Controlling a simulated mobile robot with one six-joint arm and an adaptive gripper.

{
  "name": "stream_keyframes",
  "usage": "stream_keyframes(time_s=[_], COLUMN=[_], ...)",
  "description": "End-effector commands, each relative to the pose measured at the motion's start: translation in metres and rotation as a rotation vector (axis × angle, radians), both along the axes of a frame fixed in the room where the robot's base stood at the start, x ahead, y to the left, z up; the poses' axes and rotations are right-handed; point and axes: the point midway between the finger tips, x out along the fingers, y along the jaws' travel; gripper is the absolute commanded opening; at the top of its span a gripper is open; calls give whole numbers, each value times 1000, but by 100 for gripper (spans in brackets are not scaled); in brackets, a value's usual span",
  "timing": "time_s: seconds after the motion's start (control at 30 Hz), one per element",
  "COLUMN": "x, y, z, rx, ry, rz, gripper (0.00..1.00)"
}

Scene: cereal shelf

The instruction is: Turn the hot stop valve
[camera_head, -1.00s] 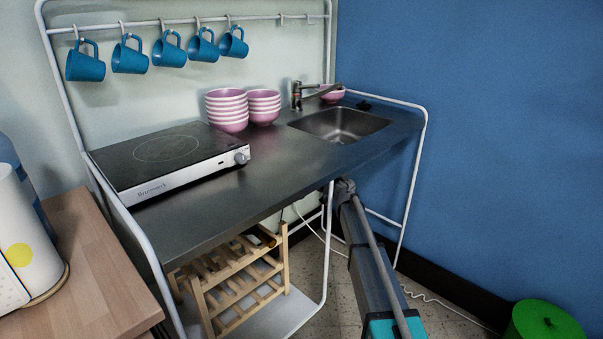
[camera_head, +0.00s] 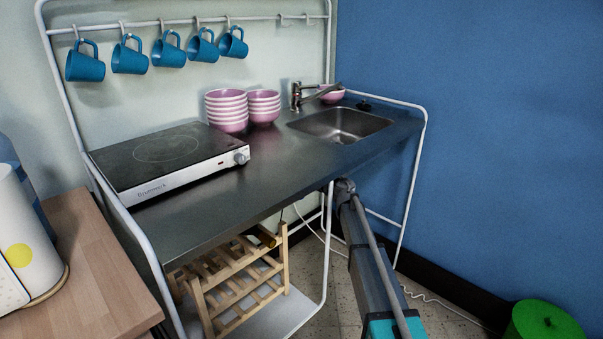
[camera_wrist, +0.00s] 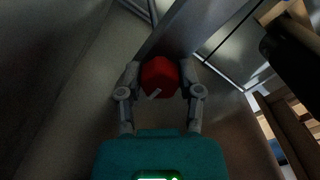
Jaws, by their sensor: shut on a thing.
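A red valve knob (camera_wrist: 158,77), which looks like the hot stop valve, shows in the wrist view under the counter. My gripper (camera_wrist: 160,84) has its two grey fingers on either side of the knob and is shut on it. A small pale piece shows at the knob's near face. The pipe behind the knob is too dark to make out. In the head view my arm reaches under the counter below the sink (camera_head: 342,124), and the valve and my gripper are hidden there.
The steel counter (camera_head: 250,190) holds a hot plate (camera_head: 165,160), pink bowls (camera_head: 227,110) and a faucet (camera_head: 297,96). A wooden rack (camera_head: 235,280) stands below, left of my arm. White frame legs (camera_head: 327,245) stand close to the arm. A green bin (camera_head: 545,322) is at right.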

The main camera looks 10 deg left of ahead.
Motion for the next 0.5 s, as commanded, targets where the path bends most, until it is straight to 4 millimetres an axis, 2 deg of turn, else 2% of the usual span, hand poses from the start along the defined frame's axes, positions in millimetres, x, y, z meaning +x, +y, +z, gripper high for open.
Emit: stream_keyframes(time_s=[0.07, 0.1, 0.27, 0.5], x=[1, 1, 1, 0], y=[0, 0, 0, 0], z=[0, 0, 0, 0], rx=[-1, -1, 0, 0], ry=[-1, -1, 0, 0], rz=[0, 0, 0, 0], gripper=[0, 50, 80, 82])
